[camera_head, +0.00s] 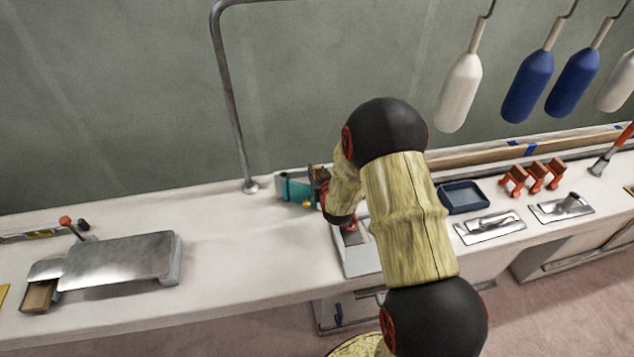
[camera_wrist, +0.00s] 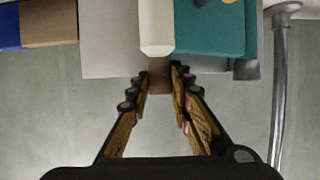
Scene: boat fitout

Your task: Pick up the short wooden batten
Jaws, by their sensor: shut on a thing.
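In the wrist view, the short wooden batten (camera_wrist: 158,28) runs down from the top edge, with a pale lit face and a brown shaded end. My gripper (camera_wrist: 159,84) is shut on that brown end, with one finger on each side. In the head view, my gripper (camera_head: 319,187) is at the back of the white counter, partly hidden by my arm. I cannot make out the batten clearly there. A teal object (camera_head: 297,190) stands just left of my gripper; it also shows right beside the batten in the wrist view (camera_wrist: 215,32).
A metal pole (camera_head: 232,110) rises left of the teal object. A blue tray (camera_head: 463,197), orange clamps (camera_head: 533,176) and trowels (camera_head: 490,226) lie to the right. A long plank (camera_head: 480,154) lies along the back. Fenders (camera_head: 527,88) hang above. The counter's left-centre is clear.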

